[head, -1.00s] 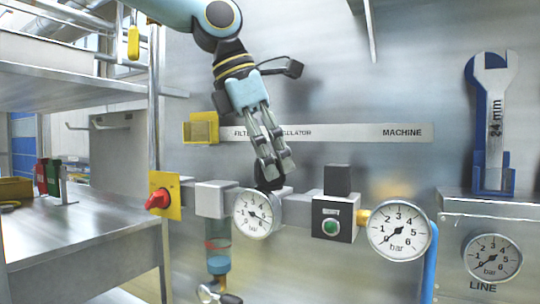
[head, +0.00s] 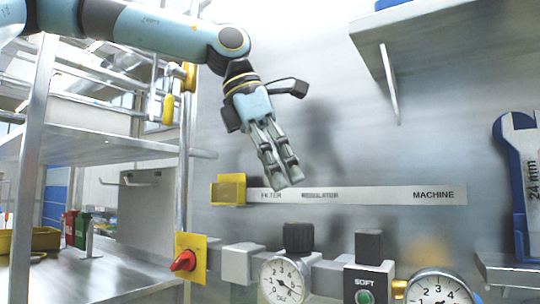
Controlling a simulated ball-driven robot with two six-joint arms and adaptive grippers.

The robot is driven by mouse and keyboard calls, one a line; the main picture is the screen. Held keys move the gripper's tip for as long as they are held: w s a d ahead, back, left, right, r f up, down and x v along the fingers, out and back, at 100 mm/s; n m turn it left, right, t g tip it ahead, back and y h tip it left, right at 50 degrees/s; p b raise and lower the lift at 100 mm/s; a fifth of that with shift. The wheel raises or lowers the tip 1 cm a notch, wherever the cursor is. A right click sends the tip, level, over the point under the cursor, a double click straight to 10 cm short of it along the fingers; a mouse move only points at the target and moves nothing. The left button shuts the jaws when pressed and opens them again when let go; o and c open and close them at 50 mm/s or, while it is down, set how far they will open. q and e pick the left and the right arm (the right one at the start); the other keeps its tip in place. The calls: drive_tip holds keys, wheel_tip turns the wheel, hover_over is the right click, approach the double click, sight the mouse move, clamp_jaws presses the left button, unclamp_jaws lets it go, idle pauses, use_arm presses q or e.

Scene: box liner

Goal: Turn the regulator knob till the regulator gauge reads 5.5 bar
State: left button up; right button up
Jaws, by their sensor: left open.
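The regulator knob (head: 298,237) is black and ribbed and stands upright on top of the regulator. The regulator gauge (head: 285,281) is the round white dial in front and below it, partly cut by the bottom edge. Its thin dark needle is too small to read exactly. My left gripper (head: 281,178) is open and empty. Its fingers point down in front of the name strip, above the knob and apart from it. My right gripper is not in view.
A label strip (head: 360,195) runs along the steel wall. Right of the regulator are the SOFT valve block (head: 364,281) and another gauge (head: 438,289). A red switch (head: 183,261) sits left. A blue-backed wrench (head: 520,165) and an overhead shelf (head: 420,28) are at right.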

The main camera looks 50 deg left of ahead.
use_arm(q)
drive_tip(key=v, duration=0.3)
drive_tip(key=shift+s+r, duration=0.1)
drive_tip(key=shift+r, duration=0.25)
drive_tip(key=shift+f, duration=0.1)
